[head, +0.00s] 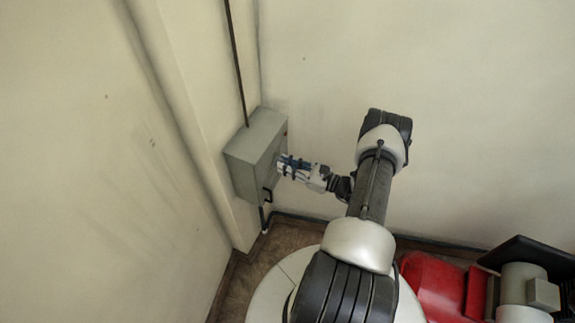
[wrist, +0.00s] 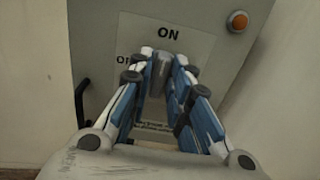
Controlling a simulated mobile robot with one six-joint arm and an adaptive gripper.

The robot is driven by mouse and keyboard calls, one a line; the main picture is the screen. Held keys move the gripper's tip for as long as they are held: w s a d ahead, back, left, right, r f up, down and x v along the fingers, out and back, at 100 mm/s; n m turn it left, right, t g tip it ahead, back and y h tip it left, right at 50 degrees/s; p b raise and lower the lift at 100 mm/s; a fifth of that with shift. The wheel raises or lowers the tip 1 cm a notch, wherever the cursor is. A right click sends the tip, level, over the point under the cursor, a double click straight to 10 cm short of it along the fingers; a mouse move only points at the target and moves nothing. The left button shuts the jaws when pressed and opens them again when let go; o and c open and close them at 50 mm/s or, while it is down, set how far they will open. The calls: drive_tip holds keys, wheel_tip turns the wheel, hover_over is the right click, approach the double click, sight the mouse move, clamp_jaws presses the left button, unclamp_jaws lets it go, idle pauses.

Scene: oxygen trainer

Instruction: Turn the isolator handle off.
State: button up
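The grey isolator box (head: 252,150) is on the wall near the corner in the head view. Its front (wrist: 100,25) fills much of the wrist view. A pale label plate (wrist: 203,45) there reads ON at the top; letters at its left start with O and are partly hidden by a finger. My gripper (wrist: 160,60) is in front of this plate, with its blue and white fingers parted. It also shows at the box front in the head view (head: 281,165). Contact cannot be told.
A black bar handle (wrist: 82,98) is at the left of the box front, also low on the box in the head view (head: 267,195). An orange round button or lamp (wrist: 238,20) is at upper right. A red machine (head: 435,285) stands at lower right.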

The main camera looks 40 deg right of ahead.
clamp_jaws()
drive_tip(key=shift+n, duration=0.4)
drive_tip(key=shift+s+a+f+n+b, duration=0.1)
drive_tip(key=shift+n+b, duration=1.3)
drive_tip(key=shift+n, duration=1.45)
drive_tip(key=shift+w+a+f+n+b, duration=0.1)
drive_tip(key=shift+n+b, duration=1.25)
drive_tip(key=shift+n, duration=1.55)
drive_tip(key=shift+s+a+f+n+b, duration=0.1)
drive_tip(key=shift+n+b, duration=1.3)
drive_tip(key=shift+n, duration=1.45)
drive_tip(key=shift+o, duration=2.1)
unclamp_jaws()
